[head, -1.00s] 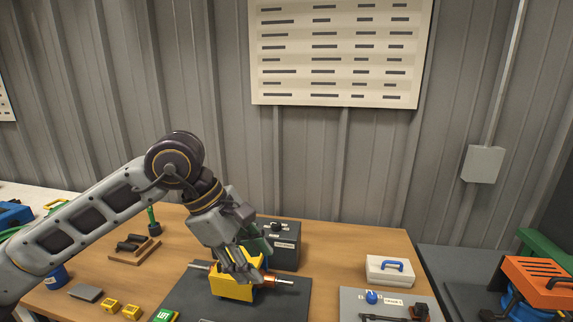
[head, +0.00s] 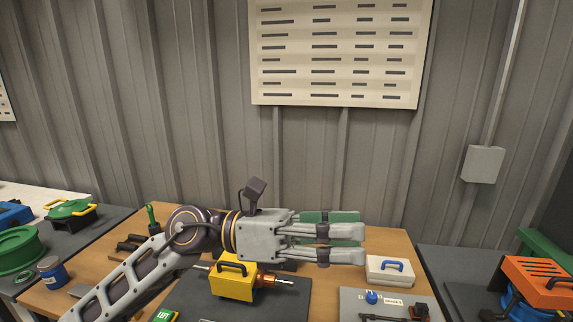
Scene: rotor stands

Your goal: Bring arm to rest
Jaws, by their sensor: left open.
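My left arm comes in from the lower left, and its gripper (head: 345,234) points right, level, above the back of the wooden table (head: 389,241). The gripper is open, its fingers apart and nothing visible between them. Below the wrist, a yellow block with a black handle (head: 232,282) sits on a dark mat (head: 210,306), with a rotor shaft (head: 280,281) through it. The gripper is clear of the block. My right gripper is not in view.
A grey panel (head: 350,298) with a blue knob lies in front. An orange slatted item (head: 540,283) is at far right. Green and blue items (head: 18,250) stand at left.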

